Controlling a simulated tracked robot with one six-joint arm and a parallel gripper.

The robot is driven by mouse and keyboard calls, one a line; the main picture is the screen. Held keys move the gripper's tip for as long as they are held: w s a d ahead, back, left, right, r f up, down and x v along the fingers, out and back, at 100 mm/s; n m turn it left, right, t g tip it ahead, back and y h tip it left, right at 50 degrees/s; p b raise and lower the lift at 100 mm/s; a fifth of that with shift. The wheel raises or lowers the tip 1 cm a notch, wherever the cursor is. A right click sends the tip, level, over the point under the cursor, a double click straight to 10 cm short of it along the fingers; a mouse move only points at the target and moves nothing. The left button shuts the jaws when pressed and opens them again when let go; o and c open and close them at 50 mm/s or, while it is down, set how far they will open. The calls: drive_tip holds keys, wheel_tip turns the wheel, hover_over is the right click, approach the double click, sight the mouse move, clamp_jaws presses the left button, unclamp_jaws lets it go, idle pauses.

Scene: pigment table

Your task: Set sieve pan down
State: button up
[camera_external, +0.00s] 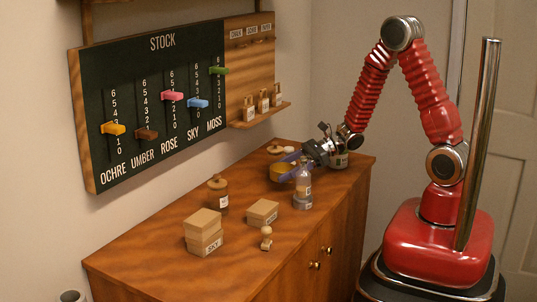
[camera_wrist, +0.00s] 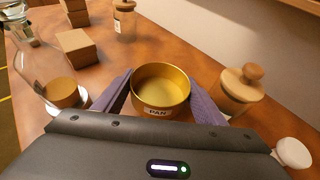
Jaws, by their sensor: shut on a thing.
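The sieve pan (camera_wrist: 160,90) is a round, brass-coloured open pan with a label reading PAN on its near side. It looks empty in the wrist view. My gripper (camera_wrist: 160,98) is shut on it, one purple-grey finger on each side. In the external view the pan (camera_external: 281,172) is at the back of the cabinet top, with my gripper (camera_external: 293,170) around it. I cannot tell whether the pan's base touches the wood.
A glass bottle (camera_external: 302,185) stands close by the pan on the wooden cabinet top (camera_external: 160,262). A lidded jar (camera_wrist: 241,87) is on the pan's other side. A white knob-shaped thing (camera_wrist: 292,152) lies nearer. Boxes (camera_external: 203,233) and a stamp (camera_external: 266,238) stand further along.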

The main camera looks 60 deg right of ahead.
sight(283, 188)
drive_tip(key=shift+f, duration=1.85)
drive_tip(key=shift+f, duration=0.1)
drive_tip(key=o, duration=1.2)
drive_tip(key=shift+s+d+r, duration=0.2)
drive_tip(key=shift+d+r, duration=0.05)
drive_tip(key=v, duration=1.1)
drive_tip(key=shift+s+r, duration=0.1)
drive_tip(key=shift+s, duration=0.05)
